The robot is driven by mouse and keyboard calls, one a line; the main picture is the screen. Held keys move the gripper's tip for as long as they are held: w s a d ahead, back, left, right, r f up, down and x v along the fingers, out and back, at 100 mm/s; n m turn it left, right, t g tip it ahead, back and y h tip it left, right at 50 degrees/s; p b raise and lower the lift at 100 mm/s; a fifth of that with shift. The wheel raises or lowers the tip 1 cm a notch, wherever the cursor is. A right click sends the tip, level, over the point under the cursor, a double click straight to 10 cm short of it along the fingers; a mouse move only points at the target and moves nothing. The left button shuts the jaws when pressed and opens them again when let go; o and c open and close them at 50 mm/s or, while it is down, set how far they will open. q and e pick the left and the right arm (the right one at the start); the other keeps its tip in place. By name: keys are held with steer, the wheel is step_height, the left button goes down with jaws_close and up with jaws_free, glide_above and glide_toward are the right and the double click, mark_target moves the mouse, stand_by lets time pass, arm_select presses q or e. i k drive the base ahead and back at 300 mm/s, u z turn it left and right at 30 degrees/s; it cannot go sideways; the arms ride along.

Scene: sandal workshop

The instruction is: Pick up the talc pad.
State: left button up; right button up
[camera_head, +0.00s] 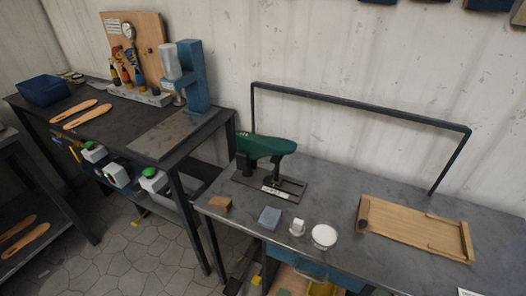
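No gripper and no arm of mine shows in the head view. Either could be the talc pad; I cannot tell which from this view. Both rest on the dark bench top, close together, and nothing covers them.
Left of them are a blue-grey block (269,217) and a brown block (219,203). Behind stands a green shoe form (265,147) on a stand. A wooden tray (410,229) lies right. A black rail (360,105) rises at the back. The left bench (160,140) carries a blue machine (195,80).

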mark_target(297, 229)
steer(key=k, duration=0.5)
steer(key=u, duration=1.65)
steer(key=i, duration=1.1)
steer(key=z, duration=2)
